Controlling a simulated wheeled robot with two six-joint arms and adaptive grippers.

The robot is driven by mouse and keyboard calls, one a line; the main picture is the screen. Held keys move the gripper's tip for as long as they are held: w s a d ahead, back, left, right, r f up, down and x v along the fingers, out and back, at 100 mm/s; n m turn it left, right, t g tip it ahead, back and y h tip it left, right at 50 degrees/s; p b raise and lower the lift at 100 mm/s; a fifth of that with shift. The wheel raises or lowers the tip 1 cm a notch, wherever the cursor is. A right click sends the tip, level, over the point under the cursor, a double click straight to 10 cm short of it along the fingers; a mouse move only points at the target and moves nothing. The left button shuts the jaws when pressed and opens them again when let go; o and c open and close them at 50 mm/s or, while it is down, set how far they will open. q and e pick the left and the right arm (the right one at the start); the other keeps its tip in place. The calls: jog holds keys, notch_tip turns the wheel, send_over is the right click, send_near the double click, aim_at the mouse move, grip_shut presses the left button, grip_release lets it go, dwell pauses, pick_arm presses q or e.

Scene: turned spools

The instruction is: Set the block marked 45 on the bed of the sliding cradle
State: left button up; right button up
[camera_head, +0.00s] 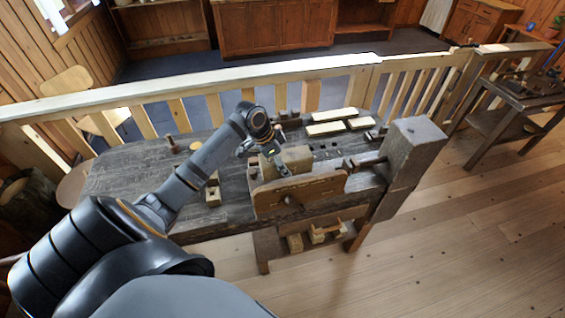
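My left arm reaches in from the left over the dark workbench (125,170). Its gripper (279,165) points down beside a pale wooden block (298,157) at the middle of the bench, behind the front vise board. Whether its fingers are open or shut is too small to tell, and so is any contact with the block. Small wooden blocks (212,195) sit near the bench's front edge, left of the vise. No number 45 can be read on any block. I cannot make out which piece is the sliding cradle. My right gripper is not in view.
A broad wooden vise board (300,194) fronts the bench, with a thick upright post (413,150) at its right. Pale-topped slabs (325,129) lie toward the back. A slatted railing (205,101) runs behind. Open floor (470,240) lies at right.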

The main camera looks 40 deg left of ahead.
pick_arm(q)
notch_tip(320, 180, down, 3)
jog(key=shift+w+a+r+b, duration=0.1)
jog(key=shift+b, duration=1.05)
jog(key=shift+f+b, duration=0.65)
jog(key=shift+b, duration=0.1)
jog(key=shift+f, duration=0.3)
jog(key=shift+f+b, duration=0.5)
jog(key=shift+f, duration=0.25)
jog(key=shift+f+b, duration=0.75)
jog(key=shift+f, duration=0.9)
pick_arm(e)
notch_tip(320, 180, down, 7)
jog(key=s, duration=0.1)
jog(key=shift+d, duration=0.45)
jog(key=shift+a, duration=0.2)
pick_arm(q)
jog(key=shift+r+p, duration=0.1)
jog(key=shift+p, duration=0.35)
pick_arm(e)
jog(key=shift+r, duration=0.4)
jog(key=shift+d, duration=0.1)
